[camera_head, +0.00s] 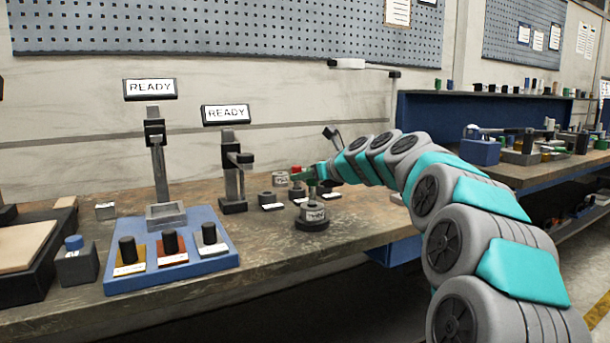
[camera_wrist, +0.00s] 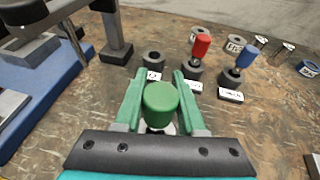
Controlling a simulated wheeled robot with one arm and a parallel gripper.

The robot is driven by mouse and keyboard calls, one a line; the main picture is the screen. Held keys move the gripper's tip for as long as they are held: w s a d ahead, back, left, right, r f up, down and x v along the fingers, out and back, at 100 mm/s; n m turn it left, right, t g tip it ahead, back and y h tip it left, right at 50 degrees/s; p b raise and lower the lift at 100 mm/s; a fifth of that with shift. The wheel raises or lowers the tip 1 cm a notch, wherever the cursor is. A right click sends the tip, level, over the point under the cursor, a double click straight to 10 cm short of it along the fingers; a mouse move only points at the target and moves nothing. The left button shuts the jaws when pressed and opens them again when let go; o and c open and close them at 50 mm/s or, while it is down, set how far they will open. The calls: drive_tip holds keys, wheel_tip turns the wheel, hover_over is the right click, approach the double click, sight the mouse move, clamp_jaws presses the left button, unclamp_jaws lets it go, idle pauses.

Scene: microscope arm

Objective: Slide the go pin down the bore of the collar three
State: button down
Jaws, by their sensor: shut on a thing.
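My gripper (camera_wrist: 161,76) is shut on a pin with a green cylindrical handle (camera_wrist: 161,102), seen from above in the wrist view. In the head view, my gripper (camera_head: 305,176) is over a grey collar (camera_head: 313,211) on a dark round base. The collar's label seems to read "THREE". The grey pin shaft (camera_head: 312,191) points down at the collar's top, roughly upright. I cannot tell whether its tip is inside the bore. In the wrist view, the handle hides the bore and most of the collar.
Beyond the gripper stand an empty collar (camera_wrist: 153,61), one with a red-handled pin (camera_wrist: 201,46) and one with a blue-handled pin (camera_wrist: 245,59). Left of them are a gauge stand (camera_head: 232,180) and a blue tray (camera_head: 195,262) with several black-topped pieces.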

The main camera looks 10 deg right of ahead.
sight(315, 187)
drive_tip(key=shift+f+b, duration=0.5)
drive_tip(key=shift+f, duration=1.3)
drive_tip(key=shift+c, duration=2.1)
unclamp_jaws()
drive_tip(key=shift+v, duration=3.9)
